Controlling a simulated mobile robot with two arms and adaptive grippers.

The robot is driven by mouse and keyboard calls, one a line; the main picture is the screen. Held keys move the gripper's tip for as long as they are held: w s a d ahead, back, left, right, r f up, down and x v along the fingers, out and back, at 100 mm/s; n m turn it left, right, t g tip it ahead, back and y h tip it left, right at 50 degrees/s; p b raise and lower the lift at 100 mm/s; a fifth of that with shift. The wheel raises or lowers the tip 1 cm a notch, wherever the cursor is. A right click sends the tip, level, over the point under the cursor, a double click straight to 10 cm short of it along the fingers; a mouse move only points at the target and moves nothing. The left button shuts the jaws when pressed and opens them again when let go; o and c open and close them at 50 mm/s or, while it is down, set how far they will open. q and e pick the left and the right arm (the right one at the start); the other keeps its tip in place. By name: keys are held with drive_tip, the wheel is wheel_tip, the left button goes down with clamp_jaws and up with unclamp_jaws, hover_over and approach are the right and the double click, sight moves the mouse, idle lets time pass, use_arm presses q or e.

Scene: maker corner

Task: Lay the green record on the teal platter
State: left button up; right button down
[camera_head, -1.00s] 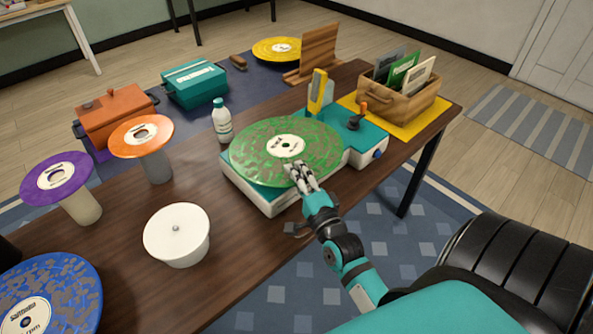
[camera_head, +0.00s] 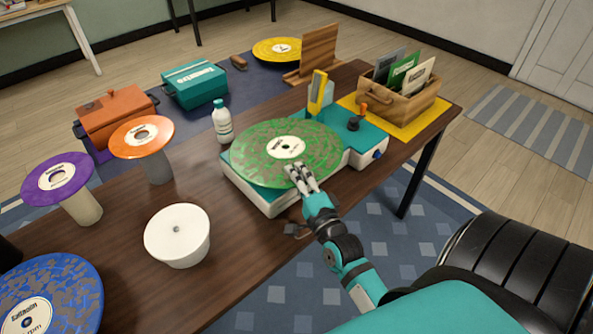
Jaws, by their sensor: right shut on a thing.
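The green record (camera_head: 270,140) is a mottled green disc with a white label. It lies level over the turntable (camera_head: 248,194), a white and teal box on the table. The teal platter is hidden beneath the record, and I cannot tell whether the record touches it. My right gripper (camera_head: 298,176) is shut on the near edge of the green record. My left gripper does not show.
A white round stand (camera_head: 178,247) is at front left. Blue (camera_head: 60,290), purple (camera_head: 62,176) and orange (camera_head: 141,134) records stand to the left. A bottle (camera_head: 222,122) is behind the turntable. A wooden crate (camera_head: 398,110) of sleeves is at right.

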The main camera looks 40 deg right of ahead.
drive_tip(key=shift+f+b, duration=0.3)
drive_tip(key=shift+f, duration=0.25)
drive_tip(key=c, duration=1.7)
unclamp_jaws()
drive_tip(key=shift+s, duration=0.1)
drive_tip(key=p+v, duration=0.1)
drive_tip(key=v, duration=1)
